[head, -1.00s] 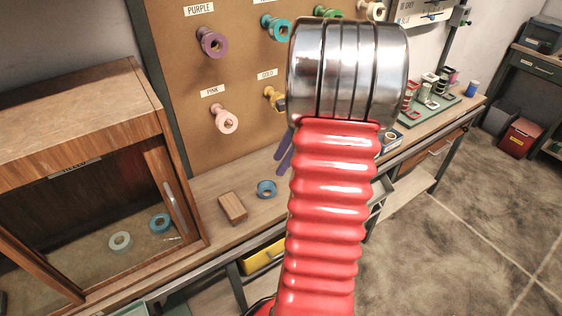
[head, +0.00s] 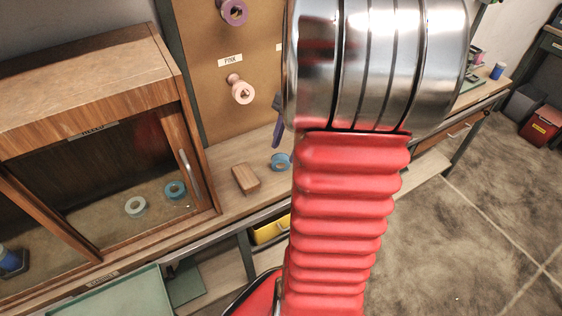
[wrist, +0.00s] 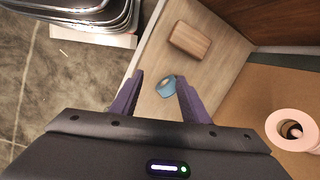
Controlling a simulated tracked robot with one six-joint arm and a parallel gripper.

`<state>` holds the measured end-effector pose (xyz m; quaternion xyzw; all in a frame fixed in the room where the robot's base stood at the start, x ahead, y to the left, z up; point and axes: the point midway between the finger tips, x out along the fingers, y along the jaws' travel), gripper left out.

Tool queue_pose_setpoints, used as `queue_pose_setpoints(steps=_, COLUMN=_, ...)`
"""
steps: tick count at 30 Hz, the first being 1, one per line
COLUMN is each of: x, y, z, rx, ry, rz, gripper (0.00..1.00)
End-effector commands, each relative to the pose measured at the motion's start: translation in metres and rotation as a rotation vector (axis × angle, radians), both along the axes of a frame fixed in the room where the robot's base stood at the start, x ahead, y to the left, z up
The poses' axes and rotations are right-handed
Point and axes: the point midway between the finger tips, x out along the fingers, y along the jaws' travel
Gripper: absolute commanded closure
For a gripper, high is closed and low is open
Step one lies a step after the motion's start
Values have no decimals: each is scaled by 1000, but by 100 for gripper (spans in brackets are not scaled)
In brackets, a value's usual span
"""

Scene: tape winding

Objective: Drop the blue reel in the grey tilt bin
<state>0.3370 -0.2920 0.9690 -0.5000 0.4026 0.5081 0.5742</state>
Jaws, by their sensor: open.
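A small blue reel (head: 281,161) lies on the bench beside a wooden block. In the wrist view the blue reel (wrist: 166,88) shows between the two purple fingertips of my gripper (wrist: 160,77). The fingers are apart and nothing is held; I cannot tell how far above the reel they are. In the head view a purple finger (head: 278,132) shows just above the reel, and my red arm hides the rest of the gripper. I cannot make out the grey tilt bin in the current views; the arm covers part of the bench front.
The wooden block (head: 246,179) is left of the reel. A wooden cabinet (head: 90,75) holds another blue reel (head: 175,190) and a pale reel (head: 136,207). A pegboard (head: 205,75) carries a pink reel (head: 240,90). A yellow bin (head: 271,229) is under the bench edge.

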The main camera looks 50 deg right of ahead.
Motion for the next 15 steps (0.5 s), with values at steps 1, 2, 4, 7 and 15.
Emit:
queue_pose_setpoints(steps=1, x=1, y=15, z=7, rx=-34, ry=-9, rz=84, gripper=58)
queue_pose_setpoints(steps=2, x=1, y=22, z=10, rx=-54, ry=-13, rz=133, gripper=58)
queue_pose_setpoints(steps=4, x=1, y=39, z=17, rx=-98, ry=-23, rz=242, gripper=58)
queue_pose_setpoints(steps=7, x=0, y=63, z=27, rx=-158, ry=-39, rz=389, gripper=58)
queue_pose_setpoints(steps=15, x=-4, y=127, z=52, rx=-308, ry=-92, rz=739, gripper=58)
